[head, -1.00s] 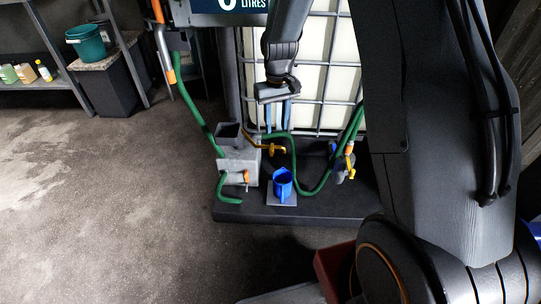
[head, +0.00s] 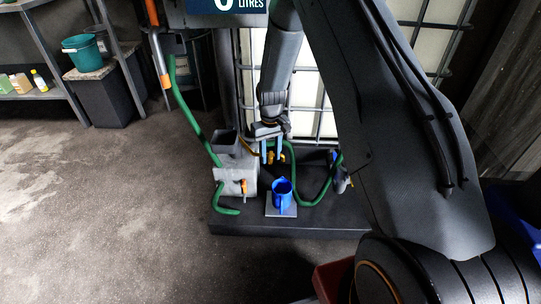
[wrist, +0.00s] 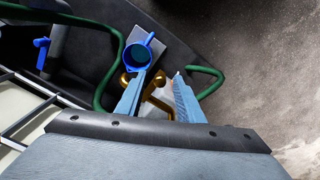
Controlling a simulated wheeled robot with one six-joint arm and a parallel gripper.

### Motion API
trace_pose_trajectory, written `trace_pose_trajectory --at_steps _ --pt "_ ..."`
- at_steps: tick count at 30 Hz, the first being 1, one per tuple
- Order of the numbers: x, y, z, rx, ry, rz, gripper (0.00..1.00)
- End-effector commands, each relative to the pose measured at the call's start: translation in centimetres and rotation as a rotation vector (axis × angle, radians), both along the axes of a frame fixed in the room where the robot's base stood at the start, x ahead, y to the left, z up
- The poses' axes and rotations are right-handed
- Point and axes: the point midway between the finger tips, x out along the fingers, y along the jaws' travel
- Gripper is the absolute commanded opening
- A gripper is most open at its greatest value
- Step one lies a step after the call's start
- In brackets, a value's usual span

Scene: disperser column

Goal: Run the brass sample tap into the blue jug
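The brass sample tap (head: 278,157) sticks out from the grey block on the dark plinth. In the wrist view its brass pipe and handle (wrist: 150,96) show between and just beyond my fingers. My gripper (head: 271,152) is open, pointing down at the tap, with a light-blue finger on each side; in the wrist view nothing is clamped between the fingertips (wrist: 158,80). I cannot tell whether a finger touches the tap. The blue jug (head: 282,191) stands upright on a small grey plate below the tap. In the wrist view I look into the jug (wrist: 138,55); its contents are unclear.
A green hose (head: 318,196) loops over the plinth (head: 300,222) to the right of the jug. The grey block (head: 232,180) with an orange-handled valve (head: 243,187) stands at left. The caged white tank (head: 307,95) rises behind. The floor at left is clear.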

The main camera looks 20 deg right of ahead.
Motion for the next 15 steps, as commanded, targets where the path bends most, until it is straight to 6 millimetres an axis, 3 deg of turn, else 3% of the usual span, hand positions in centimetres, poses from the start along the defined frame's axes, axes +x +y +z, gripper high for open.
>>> trace_pose_trajectory --at_steps 8,15 --pt "0.04 0.01 -0.15 0.0 -0.001 0.0 0.34" --pt "0.04 0.01 -0.14 0.0 -0.001 0.0 0.0"
